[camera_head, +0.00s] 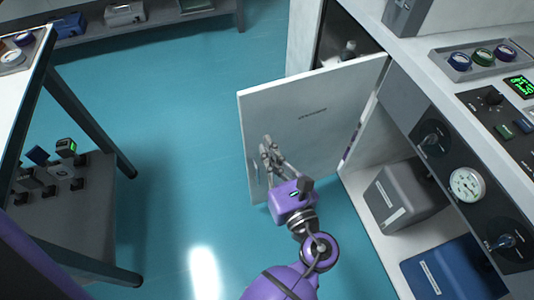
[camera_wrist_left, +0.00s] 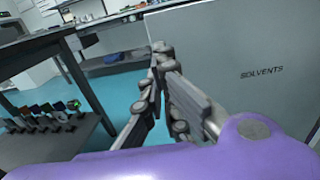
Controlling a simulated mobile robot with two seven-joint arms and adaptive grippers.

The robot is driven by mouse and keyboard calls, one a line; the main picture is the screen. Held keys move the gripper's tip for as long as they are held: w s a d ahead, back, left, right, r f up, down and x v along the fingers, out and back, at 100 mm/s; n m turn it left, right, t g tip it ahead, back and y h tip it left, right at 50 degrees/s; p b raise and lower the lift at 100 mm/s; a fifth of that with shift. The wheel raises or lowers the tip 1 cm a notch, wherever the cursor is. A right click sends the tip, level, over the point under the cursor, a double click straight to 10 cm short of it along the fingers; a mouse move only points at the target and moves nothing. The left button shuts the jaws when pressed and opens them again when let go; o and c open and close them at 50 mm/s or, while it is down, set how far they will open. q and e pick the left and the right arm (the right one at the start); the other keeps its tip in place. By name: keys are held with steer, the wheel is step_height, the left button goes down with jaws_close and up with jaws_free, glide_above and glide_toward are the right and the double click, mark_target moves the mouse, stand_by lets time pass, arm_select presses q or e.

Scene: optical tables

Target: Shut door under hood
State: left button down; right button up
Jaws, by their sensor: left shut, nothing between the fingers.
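The cabinet door (camera_head: 320,118) is a white panel under the hood, swung wide open. The lettering on it reads "SOLVENTS" in the left wrist view (camera_wrist_left: 235,100). My left gripper (camera_head: 266,143) is in front of the door, near its free left edge. Its fingers are shut and empty. In the left wrist view the fingers (camera_wrist_left: 157,55) overlap the door's edge; I cannot tell if they touch it. The open cabinet (camera_head: 357,193) lies right of the door. My right gripper is not in view.
A grey box (camera_head: 404,197) and a blue box (camera_head: 445,272) sit inside the cabinet. The hood's control panel (camera_head: 465,180) is above them. A table with a lower shelf (camera_head: 80,215) stands at left. The blue floor (camera_head: 180,150) between is clear.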

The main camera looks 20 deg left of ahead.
mark_target(247, 113)
arm_select(q)
steer(key=x, duration=1)
steer(key=shift+w+a, duration=0.2)
